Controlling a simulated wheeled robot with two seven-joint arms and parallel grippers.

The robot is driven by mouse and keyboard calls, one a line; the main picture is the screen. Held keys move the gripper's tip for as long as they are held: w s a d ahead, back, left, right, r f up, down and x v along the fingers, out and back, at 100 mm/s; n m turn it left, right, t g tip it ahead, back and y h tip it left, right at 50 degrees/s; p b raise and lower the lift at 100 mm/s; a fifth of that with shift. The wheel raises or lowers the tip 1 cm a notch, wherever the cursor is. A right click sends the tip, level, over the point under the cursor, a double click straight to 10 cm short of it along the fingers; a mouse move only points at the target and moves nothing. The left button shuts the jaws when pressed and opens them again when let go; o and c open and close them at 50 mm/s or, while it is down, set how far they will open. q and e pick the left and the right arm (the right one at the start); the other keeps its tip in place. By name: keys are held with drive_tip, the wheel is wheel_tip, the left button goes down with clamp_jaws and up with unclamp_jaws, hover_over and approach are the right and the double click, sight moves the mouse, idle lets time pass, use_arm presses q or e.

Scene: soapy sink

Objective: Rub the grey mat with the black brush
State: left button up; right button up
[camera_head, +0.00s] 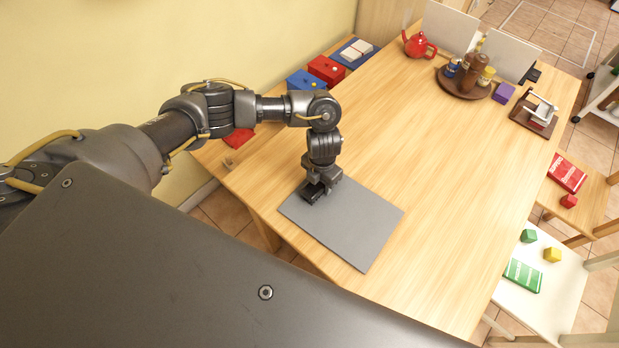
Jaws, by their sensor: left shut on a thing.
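The grey mat (350,229) lies flat near the left front edge of the wooden table. My left gripper (312,191) points down over the mat's upper left part. It is shut on the black brush (309,195), of which only a small dark part shows beneath the fingers. The brush is at or very close to the mat's surface; I cannot tell whether it touches. My right gripper is not in view.
The wooden table (420,170) is clear to the right of the mat. Red (326,69) and blue (304,82) boxes stand along the back left edge. A red teapot (418,45) and a round tray (446,82) with jars stand at the far end.

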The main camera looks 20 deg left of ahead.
use_arm(q)
wheel_tip(320, 180, up, 2)
drive_tip(key=shift+w+r+p, duration=0.15)
drive_tip(key=shift+r+p, duration=0.1)
drive_tip(key=shift+p, duration=0.1)
wheel_tip(320, 180, up, 2)
drive_tip(key=shift+d+r+p, duration=0.15)
drive_tip(key=shift+r+p, duration=0.05)
drive_tip(key=shift+p, duration=0.7)
drive_tip(key=shift+r+p, duration=1.4)
drive_tip(key=shift+r, duration=0.35)
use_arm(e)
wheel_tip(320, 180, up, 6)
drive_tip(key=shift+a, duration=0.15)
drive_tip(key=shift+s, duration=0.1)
